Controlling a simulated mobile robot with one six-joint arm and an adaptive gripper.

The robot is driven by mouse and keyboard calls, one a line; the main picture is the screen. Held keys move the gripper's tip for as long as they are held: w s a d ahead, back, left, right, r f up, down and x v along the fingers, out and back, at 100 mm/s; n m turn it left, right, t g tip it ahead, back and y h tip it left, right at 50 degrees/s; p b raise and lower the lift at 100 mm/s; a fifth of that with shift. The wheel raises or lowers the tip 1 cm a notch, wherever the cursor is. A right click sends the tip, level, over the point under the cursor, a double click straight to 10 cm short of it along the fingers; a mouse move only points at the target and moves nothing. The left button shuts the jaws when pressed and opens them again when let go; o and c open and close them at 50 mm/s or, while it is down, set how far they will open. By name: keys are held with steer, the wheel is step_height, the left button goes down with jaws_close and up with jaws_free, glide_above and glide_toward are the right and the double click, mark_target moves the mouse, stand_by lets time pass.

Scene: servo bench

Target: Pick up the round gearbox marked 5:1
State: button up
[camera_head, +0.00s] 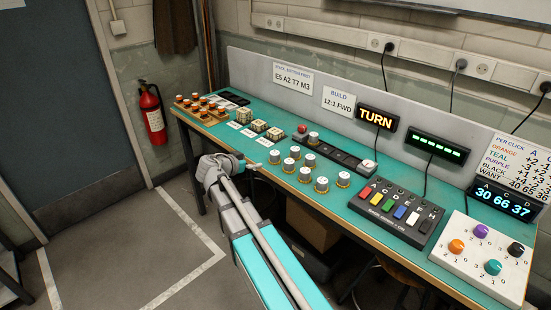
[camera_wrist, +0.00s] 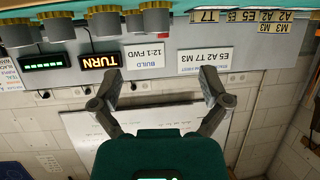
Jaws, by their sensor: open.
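Several round gearboxes with silver tops and gold bases stand in a loose group on the teal bench top (camera_head: 262,178), one of them here (camera_head: 304,175). Their markings are too small to read, so I cannot tell which is 5:1. My gripper (camera_head: 253,165) is at the bench's front edge, left of the group. In the upside-down wrist view my gripper (camera_wrist: 161,84) is open, with nothing between its fingers. Gold-rimmed gearboxes, such as this round one (camera_wrist: 104,24), show cut off along that view's top edge.
Behind the group are a black rail (camera_head: 345,159) and a red button (camera_head: 301,131). Small blocks (camera_head: 258,126) stand at left. A keypad (camera_head: 393,212) and a white knob box (camera_head: 470,270) stand at right. A grey back panel (camera_head: 250,72) bounds the bench.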

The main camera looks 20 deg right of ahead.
mark_target(271, 157)
steer(key=shift+d, duration=0.1)
steer(key=b+x, duration=0.3)
steer(key=x, duration=0.4)
steer(key=shift+f, duration=0.2)
steer(key=shift+w+d+f, duration=0.15)
steer(key=shift+w+d, duration=0.15)
steer(key=shift+d, duration=0.3)
steer(key=shift+b+x, duration=1.05)
steer(key=shift+x, duration=1.6)
steer(key=shift+s+d, duration=0.1)
steer(key=shift+s, duration=0.05)
steer(key=c, duration=1.3)
steer(key=shift+r, duration=0.2)
